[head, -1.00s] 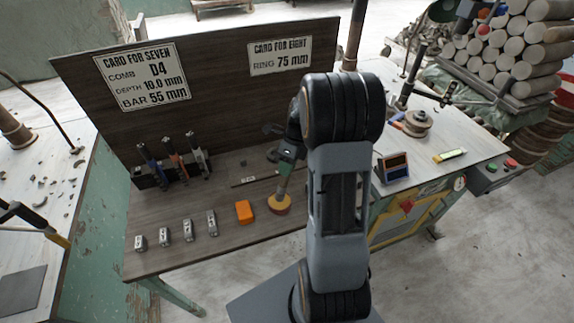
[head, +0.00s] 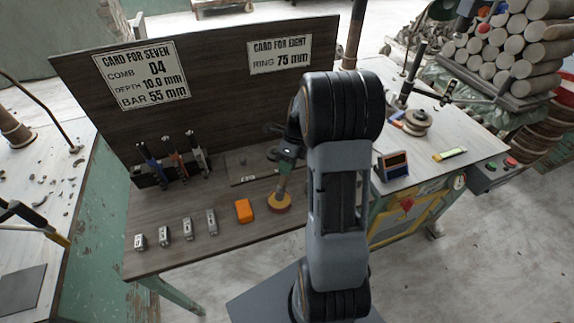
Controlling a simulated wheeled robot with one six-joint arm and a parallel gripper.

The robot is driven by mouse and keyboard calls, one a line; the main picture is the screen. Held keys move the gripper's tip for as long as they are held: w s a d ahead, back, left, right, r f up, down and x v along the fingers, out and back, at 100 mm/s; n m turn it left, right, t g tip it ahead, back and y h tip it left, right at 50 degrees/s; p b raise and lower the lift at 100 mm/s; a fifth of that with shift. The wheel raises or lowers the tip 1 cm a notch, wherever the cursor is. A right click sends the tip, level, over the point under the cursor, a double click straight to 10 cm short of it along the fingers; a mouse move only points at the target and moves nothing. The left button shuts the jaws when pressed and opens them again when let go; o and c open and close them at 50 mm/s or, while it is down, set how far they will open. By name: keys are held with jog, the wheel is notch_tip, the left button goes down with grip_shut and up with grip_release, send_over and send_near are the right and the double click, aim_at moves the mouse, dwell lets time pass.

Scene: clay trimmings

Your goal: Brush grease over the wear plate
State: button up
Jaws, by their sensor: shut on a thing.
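My gripper (head: 286,165) is partly hidden behind my arm and is shut on a pale upright handle (head: 283,184), which looks like a brush. The handle's lower end meets a small round yellow-and-orange thing (head: 279,203) on the wooden bench. I cannot tell whether this is a grease pot or part of the held tool. A flat dark plate (head: 247,166) with a small label lies on the bench, left of and behind my gripper. It may be the wear plate; its surface is too small to judge for grease.
An orange block (head: 244,210) and several small metal pieces (head: 188,229) stand along the bench front. A rack holds tools with coloured handles (head: 173,160) at the left. Two cards (head: 141,76) hang on the back board. A second bench (head: 455,165) stands at the right.

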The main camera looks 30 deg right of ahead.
jog(key=shift+f, duration=0.6)
dwell(1.6)
jog(key=shift+r, duration=0.1)
notch_tip(320, 180, up, 7)
jog(key=p, duration=0.7)
dwell(0.8)
